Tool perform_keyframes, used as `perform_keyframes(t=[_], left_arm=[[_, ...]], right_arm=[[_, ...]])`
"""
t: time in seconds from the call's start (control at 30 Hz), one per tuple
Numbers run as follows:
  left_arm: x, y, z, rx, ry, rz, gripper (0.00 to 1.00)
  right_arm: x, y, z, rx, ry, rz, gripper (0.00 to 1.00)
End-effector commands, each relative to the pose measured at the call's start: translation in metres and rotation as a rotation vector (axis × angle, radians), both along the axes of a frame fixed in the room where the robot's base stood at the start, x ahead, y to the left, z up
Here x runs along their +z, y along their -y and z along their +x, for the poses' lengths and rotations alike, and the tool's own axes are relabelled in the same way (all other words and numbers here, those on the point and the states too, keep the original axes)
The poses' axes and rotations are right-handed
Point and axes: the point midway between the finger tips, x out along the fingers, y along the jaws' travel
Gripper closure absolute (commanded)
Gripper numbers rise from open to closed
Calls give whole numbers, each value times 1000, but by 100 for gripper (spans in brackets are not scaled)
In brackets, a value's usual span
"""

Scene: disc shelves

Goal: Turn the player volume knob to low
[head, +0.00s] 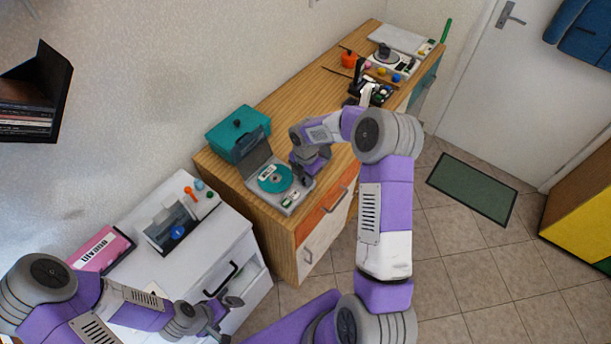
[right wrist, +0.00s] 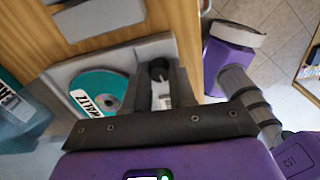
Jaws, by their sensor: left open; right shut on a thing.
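The grey player (head: 291,206) sits with its lid up near the front end of the wooden cabinet top. A teal disc (head: 274,179) with a white label lies in it; the disc also shows in the right wrist view (right wrist: 98,86). My right gripper (head: 303,178) is over the player's right side. In the right wrist view its fingers (right wrist: 160,88) are shut on a dark round knob (right wrist: 158,71), whose setting I cannot read. My left gripper (head: 224,312) is open and empty, low in front of the white cabinet, away from the player.
A teal box (head: 236,132) stands behind the player. The wooden top between (head: 290,100) is mostly clear.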

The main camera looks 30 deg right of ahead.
Motion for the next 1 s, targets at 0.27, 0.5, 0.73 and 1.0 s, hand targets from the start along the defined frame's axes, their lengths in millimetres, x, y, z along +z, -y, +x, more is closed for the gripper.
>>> perform_keyframes(t=[0.27, 0.5, 0.73, 1.0], left_arm=[[1, 0, 0, 0, 0, 0, 0], [1, 0, 0, 0, 0, 0, 0], [1, 0, 0, 0, 0, 0, 0], [1, 0, 0, 0, 0, 0, 0]], right_arm=[[0, 0, 0, 13, 1, 0, 100], [0, 0, 0, 12, 1, 0, 71], [0, 0, 0, 12, 0, 0, 50], [7, 0, 1, 12, 3, -1, 50]])
